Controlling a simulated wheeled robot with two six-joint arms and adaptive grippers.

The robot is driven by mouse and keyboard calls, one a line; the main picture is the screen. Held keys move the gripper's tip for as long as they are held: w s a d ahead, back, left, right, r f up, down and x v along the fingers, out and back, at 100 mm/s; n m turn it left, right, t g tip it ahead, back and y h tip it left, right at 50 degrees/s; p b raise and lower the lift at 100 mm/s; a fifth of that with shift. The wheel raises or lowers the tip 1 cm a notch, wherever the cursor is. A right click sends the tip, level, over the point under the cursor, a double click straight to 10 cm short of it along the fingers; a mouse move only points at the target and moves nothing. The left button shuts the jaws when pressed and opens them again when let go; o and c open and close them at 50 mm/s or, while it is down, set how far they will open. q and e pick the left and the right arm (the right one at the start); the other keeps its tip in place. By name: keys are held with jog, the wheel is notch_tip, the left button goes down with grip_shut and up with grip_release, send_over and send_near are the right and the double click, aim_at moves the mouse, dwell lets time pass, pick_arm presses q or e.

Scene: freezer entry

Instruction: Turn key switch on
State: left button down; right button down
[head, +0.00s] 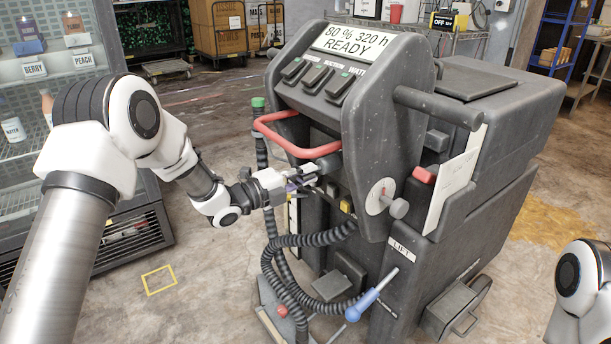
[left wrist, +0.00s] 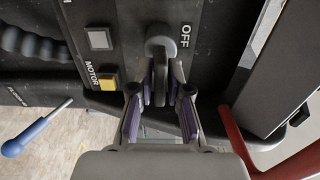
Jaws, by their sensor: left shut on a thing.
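The key switch (left wrist: 161,47) shows in the left wrist view as a dark grey rounded piece on the black panel, beside the white label OFF (left wrist: 186,35). My left gripper (left wrist: 160,92) has its purple-padded fingers on either side of the key's lower part and is shut on it. In the head view my left gripper (head: 303,181) is at the panel under the machine's control head, and the key is hidden there. My right gripper is out of view.
A yellow button (left wrist: 108,82) labelled MOTOR and a grey square (left wrist: 99,38) sit beside the key. A red bar (head: 295,148) juts out above my left gripper. A corrugated hose (head: 285,262) and blue-handled lever (head: 362,304) are below. A glass-door freezer (head: 130,235) stands at left.

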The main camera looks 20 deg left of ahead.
pick_arm(q)
jog(key=c, duration=1.2)
grip_release()
jog(key=shift+c, duration=0.2)
jog(key=v, duration=1.2)
jog(key=shift+f, duration=0.1)
